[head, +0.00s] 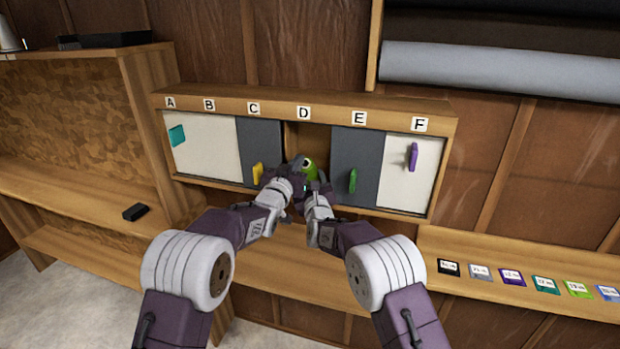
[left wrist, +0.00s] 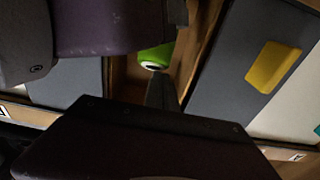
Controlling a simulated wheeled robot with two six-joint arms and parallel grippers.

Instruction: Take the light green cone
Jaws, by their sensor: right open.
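The light green cone (head: 309,169) is in the open gap under label D of the wall cabinet. Its pale end with a dark centre shows, and the rest is partly hidden by my grippers. It also shows in the left wrist view (left wrist: 156,56), partly covered by a purple and grey arm part. My left gripper (head: 291,172) is at the gap, close to the cone's left side; its jaws are too hidden to read. My right gripper (head: 319,184) is open, just below and right of the cone. I cannot tell whether either touches it.
Grey and white sliding doors flank the gap, with a yellow handle (head: 257,173) left and a green handle (head: 352,181) right. A purple handle (head: 413,157) is on the door under F. Several coloured cards lie on the right shelf (head: 465,250).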

